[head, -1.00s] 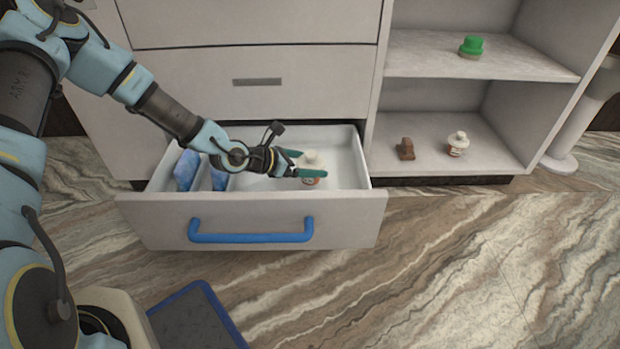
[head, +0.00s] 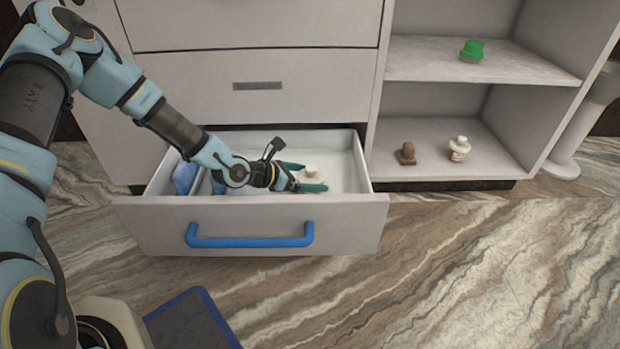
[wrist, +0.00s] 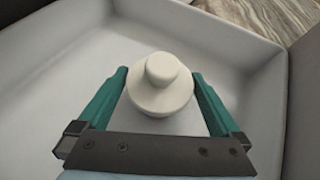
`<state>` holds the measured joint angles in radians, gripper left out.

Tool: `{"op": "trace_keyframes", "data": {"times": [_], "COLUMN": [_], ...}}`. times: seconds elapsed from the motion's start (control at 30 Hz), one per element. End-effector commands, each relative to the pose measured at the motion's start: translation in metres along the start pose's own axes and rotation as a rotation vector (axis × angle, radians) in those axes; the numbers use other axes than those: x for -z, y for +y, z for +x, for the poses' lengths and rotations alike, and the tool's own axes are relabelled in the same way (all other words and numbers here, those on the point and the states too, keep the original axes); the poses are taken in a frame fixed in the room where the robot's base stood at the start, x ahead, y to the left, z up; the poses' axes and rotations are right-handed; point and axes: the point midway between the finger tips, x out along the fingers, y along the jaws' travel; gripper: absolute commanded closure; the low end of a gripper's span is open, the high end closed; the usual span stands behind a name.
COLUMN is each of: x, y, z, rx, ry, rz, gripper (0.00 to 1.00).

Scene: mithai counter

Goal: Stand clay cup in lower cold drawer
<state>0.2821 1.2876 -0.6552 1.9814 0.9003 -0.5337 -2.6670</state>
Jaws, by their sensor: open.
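The lower drawer (head: 348,222) is pulled open, with a blue bar handle on its front. Inside it stands a pale cream cup-like piece with a round knob on top (head: 312,169), which I take for the clay cup. It looks upright. My gripper (head: 315,178) is inside the drawer, its green fingers open on either side of the piece. In the wrist view the piece (wrist: 160,95) sits between the two fingertips, with a small gap visible at each side. Its lower part is hidden by the near finger in the head view.
Blue packs (head: 184,177) lie in the drawer's left part, beside a divider. Right of the drawer, an open shelf holds a brown piece (head: 406,154), a white lidded jar (head: 459,149) and a green-topped piece (head: 472,51). A blue-edged dark mat (head: 190,325) lies on the floor.

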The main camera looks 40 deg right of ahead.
Motion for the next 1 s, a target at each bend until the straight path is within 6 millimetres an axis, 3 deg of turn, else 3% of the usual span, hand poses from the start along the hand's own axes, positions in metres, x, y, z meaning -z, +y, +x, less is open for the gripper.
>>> {"op": "trace_keyframes", "data": {"times": [0.53,0.73,1.0], "x": [-0.002,-0.001,0.0], "y": [0.001,0.0,0.0], "z": [-0.101,-0.118,-0.12], "rx": [-0.003,-0.001,0.0], "ry": [0.0,0.0,0.0], "rz": [-0.004,-0.002,0.0], "gripper": [0.0,0.0,0.0]}}
